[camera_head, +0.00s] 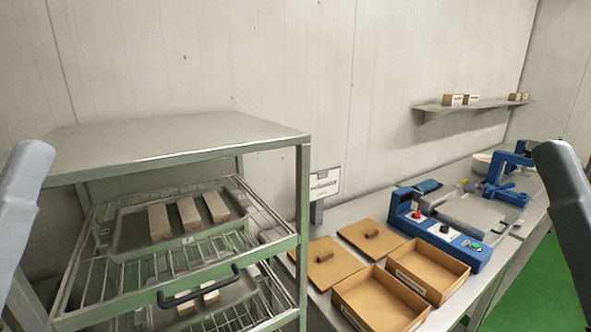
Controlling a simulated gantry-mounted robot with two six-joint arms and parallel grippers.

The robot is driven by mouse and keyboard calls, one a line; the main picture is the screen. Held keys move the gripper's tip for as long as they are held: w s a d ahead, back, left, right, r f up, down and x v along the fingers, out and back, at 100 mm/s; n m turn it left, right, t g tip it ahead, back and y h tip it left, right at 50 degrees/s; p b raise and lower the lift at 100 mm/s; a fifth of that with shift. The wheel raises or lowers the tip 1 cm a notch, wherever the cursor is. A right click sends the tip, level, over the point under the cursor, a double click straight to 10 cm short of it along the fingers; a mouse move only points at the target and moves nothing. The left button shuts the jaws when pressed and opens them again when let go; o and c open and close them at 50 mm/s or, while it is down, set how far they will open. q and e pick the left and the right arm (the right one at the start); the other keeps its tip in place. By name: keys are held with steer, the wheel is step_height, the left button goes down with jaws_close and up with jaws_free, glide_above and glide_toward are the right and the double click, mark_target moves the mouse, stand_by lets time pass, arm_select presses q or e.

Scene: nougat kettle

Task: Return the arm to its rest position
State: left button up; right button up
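My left arm (22,205) shows as a grey link at the left edge, beside the rack. My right arm (568,205) shows as a dark grey link at the right edge, in front of the counter's far end. Both grippers lie outside the picture, so I cannot see their fingers or whether they hold anything. Neither visible link appears to touch the rack or the counter, though the depth is hard to judge.
A metal rack (185,140) holds trays of nougat bars (189,217) at left. Open wooden boxes (428,270), lids (372,238) and a blue machine (440,236) with buttons fill the counter. A wall shelf (478,104) carries small boxes. Green floor (545,280) is clear at right.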

arm_select(q)
step_height(320, 180, up, 32)
steer(key=p, duration=2.8)
steer(key=shift+f, duration=0.25)
arm_select(e)
step_height(320, 180, up, 31)
steer(key=shift+r+h, duration=0.2)
steer(key=shift+h, duration=0.1)
